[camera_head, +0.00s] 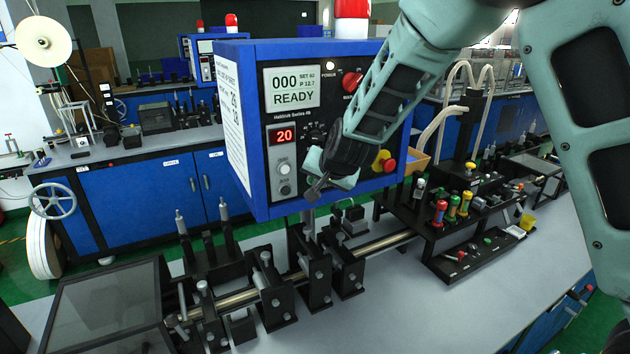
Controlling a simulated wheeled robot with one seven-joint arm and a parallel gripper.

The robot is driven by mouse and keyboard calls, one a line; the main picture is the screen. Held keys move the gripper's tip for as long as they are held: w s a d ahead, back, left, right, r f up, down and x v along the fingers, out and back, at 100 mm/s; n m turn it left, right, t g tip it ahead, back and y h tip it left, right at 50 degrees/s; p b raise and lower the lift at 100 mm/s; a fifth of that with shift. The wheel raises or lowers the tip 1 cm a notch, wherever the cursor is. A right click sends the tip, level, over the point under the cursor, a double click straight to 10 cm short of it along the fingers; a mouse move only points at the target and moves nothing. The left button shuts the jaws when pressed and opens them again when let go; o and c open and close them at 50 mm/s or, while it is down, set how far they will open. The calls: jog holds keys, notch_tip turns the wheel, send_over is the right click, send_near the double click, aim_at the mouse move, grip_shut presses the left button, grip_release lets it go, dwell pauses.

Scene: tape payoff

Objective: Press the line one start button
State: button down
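A blue control box (243,118) stands over the near bench. Its dark front panel has a lit display (292,86) reading 000 and READY. Below it is a red number readout (283,135) showing 20. A round white button (284,169) sits low on the panel's left, with a dark round knob or button (285,189) under it. Their small labels are too blurred to read. My gripper (318,183) is in front of the lower panel, just right of the white button. It looks apart from that button. The gripper hides part of the panel; its finger opening is unclear.
A red knob (352,80) and a red mushroom button on yellow (385,162) are also on the panel. Metal brackets and a shaft (235,298) lie below the box. A black rack (440,225) with coloured parts stands right. A second blue box (203,60) is behind.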

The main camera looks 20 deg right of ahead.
jog(key=shift+w, duration=0.2)
jog(key=shift+s, duration=0.45)
jog(key=shift+d, duration=0.1)
jog(key=s+d+b, duration=0.1)
jog(key=s+b, duration=0.1)
jog(key=s, duration=0.4)
dwell(0.6)
dwell(0.4)
